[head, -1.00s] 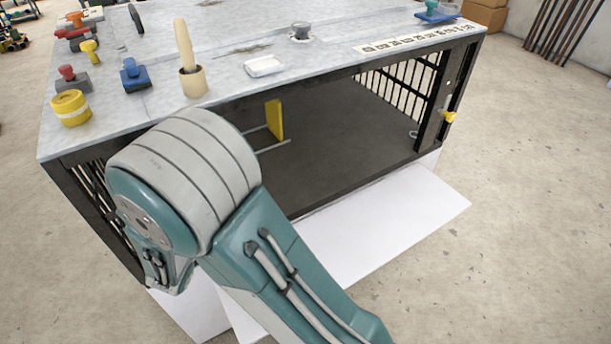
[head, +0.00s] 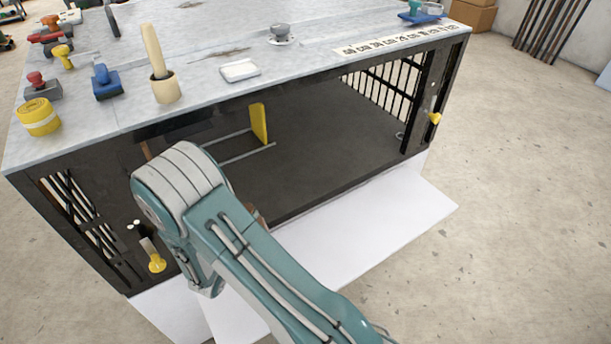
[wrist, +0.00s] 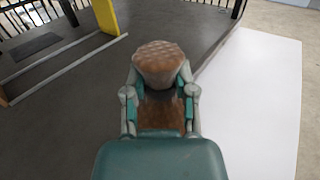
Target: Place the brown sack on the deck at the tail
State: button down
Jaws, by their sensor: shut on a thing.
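The brown sack (wrist: 160,58) is quilted and rounded on top, and shows between the fingers in the wrist view. My gripper (wrist: 158,86) is shut on it, one finger on each side. The dark grey deck (head: 330,140) lies inside the bench-like frame, under its top. In the wrist view the deck (wrist: 215,40) spreads behind and left of the sack. I cannot tell whether the sack touches it. In the head view my arm hides the gripper, and only a small brown patch shows beside the arm. Which end is the tail is not clear.
A yellow upright plate (head: 259,122) and pale rails (head: 247,153) stand on the deck. The grey top (head: 215,50) overhangs it and carries stamps and a pot. Black bars (head: 385,90) close the right end. A white panel (head: 370,225) lies outside the open front.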

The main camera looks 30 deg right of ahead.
aim_at(276, 185)
jog(key=l+z, duration=0.25)
jog(key=l, duration=0.4)
jog(key=i+l+z, duration=0.1)
jog(key=l+z, duration=0.15)
jog(key=l, duration=0.4)
